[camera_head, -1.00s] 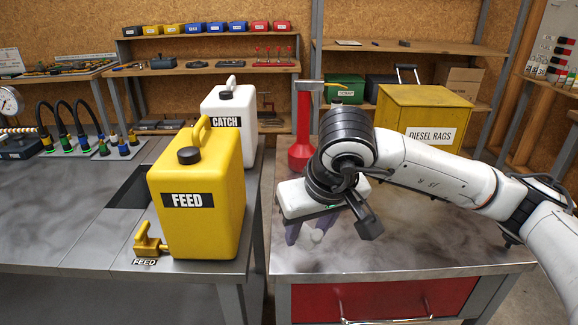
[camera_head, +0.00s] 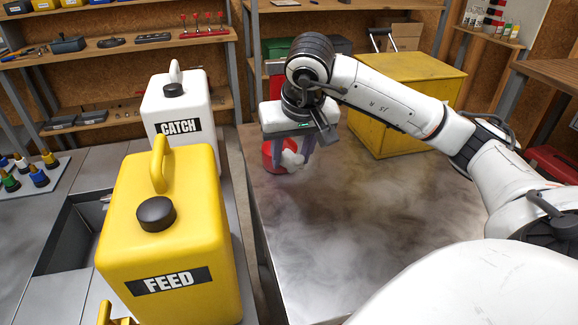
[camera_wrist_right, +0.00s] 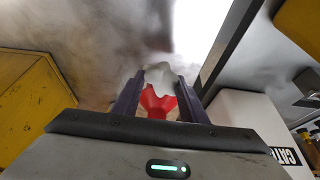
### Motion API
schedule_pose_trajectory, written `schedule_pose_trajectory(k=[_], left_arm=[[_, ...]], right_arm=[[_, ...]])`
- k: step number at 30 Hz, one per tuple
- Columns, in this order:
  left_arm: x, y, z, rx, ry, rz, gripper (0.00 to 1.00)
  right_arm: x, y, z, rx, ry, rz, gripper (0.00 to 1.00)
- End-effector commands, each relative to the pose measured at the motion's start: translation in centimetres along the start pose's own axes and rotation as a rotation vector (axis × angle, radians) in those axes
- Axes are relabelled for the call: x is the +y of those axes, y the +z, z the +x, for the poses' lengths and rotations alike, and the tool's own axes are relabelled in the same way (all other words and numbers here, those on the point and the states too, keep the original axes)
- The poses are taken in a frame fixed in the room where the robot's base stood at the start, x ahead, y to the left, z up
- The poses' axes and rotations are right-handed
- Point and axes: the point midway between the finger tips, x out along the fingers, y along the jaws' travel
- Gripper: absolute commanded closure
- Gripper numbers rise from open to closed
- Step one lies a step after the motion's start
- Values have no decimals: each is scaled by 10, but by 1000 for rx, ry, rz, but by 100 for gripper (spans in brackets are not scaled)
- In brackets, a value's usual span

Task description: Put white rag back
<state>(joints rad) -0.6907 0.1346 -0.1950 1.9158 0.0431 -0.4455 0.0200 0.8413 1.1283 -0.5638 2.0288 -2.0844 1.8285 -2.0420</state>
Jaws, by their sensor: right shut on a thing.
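My right gripper (camera_head: 291,156) points down over the far end of the metal bench (camera_head: 330,230). Its two purple fingers are shut on a small crumpled white rag (camera_head: 293,160). In the right wrist view the rag (camera_wrist_right: 158,73) shows between the fingertips (camera_wrist_right: 160,90). The yellow rag box (camera_head: 400,120) stands on the bench to the right of the gripper, behind my right forearm. Its label is not readable now. My left gripper is out of view.
A red funnel-like thing (camera_head: 270,155) stands just behind the rag, partly hidden by the gripper. The yellow FEED can (camera_head: 170,240) and white CATCH can (camera_head: 190,110) stand to the left. The bench's front and middle are clear.

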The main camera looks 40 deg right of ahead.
Motion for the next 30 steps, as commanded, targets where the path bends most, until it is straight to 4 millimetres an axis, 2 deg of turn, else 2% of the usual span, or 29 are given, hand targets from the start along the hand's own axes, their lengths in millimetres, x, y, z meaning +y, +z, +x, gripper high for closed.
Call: schedule_pose_trajectory(k=[6,9,21,22,24,30], left_arm=[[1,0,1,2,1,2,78],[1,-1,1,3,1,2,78],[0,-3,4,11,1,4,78],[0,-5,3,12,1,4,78],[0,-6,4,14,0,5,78],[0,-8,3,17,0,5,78]], right_arm=[[0,13,29,-4,2,-1,82],[0,16,37,-1,0,-1,82],[0,18,43,1,-1,-1,82],[0,17,41,1,-1,-1,56],[0,17,41,0,-1,-1,45],[0,17,41,0,-1,-1,43]])
